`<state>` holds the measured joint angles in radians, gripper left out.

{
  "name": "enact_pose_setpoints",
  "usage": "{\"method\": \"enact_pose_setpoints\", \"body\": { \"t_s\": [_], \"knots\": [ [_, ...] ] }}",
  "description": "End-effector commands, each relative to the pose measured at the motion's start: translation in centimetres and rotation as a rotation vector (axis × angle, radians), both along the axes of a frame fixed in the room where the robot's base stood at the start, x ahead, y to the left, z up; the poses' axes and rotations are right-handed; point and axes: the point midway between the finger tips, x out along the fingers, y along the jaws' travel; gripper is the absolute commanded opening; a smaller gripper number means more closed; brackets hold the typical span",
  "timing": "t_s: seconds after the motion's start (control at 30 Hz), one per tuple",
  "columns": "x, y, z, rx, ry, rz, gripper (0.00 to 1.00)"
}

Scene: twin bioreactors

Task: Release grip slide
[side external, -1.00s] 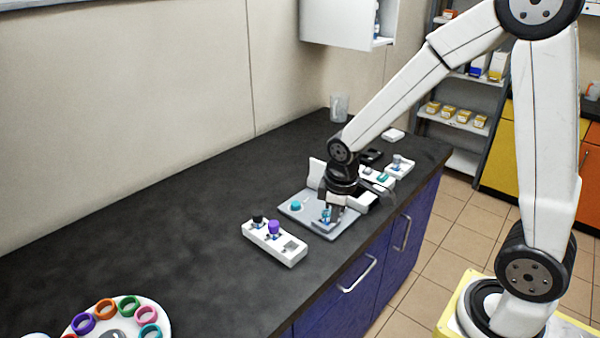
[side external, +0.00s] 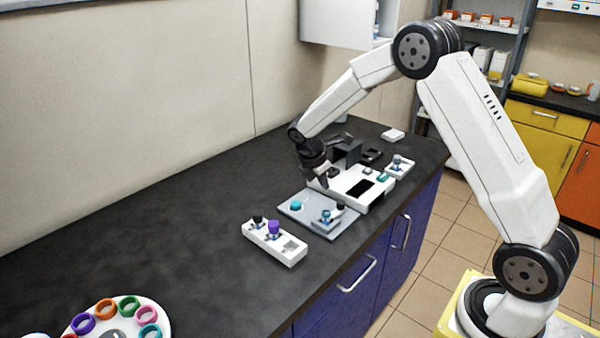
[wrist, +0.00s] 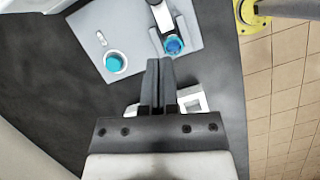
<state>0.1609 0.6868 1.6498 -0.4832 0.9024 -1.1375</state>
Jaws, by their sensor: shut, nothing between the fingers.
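A grey plate (side external: 290,212) lies on the dark bench; it also shows in the wrist view (wrist: 95,22). A round teal knob (side external: 295,205) sits at its left, and it shows in the wrist view (wrist: 115,62). A small blue-capped vial (side external: 326,217) stands on the plate towards the front, against a white piece with a black knob (side external: 341,207). Its cap shows in the wrist view (wrist: 173,45). My gripper (side external: 324,186) is shut and empty above the plate's back edge, apart from the vial. Its fingers (wrist: 158,64) are together in the wrist view. I cannot tell which part is the grip slide.
A white rack (side external: 275,245) with a black-capped and a purple-capped vial stands in front of the plate. A white device with a black panel (side external: 361,189) stands behind it, with another small rack (side external: 398,166) beyond. A ring palette (side external: 116,325) lies front left. The bench's left side is clear.

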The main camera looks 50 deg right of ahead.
Motion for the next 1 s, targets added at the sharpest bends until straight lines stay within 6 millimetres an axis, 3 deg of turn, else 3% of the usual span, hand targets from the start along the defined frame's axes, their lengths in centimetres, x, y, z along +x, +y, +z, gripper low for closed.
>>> {"method": "enact_pose_setpoints", "body": {
  "t_s": [0.57,1.0],
  "knots": [
    [0.1,-0.3,-0.4,-0.004,0.008,0.011,0.00],
    [-0.4,-2.0,-4.6,-0.003,0.010,0.009,0.00]
  ]
}}
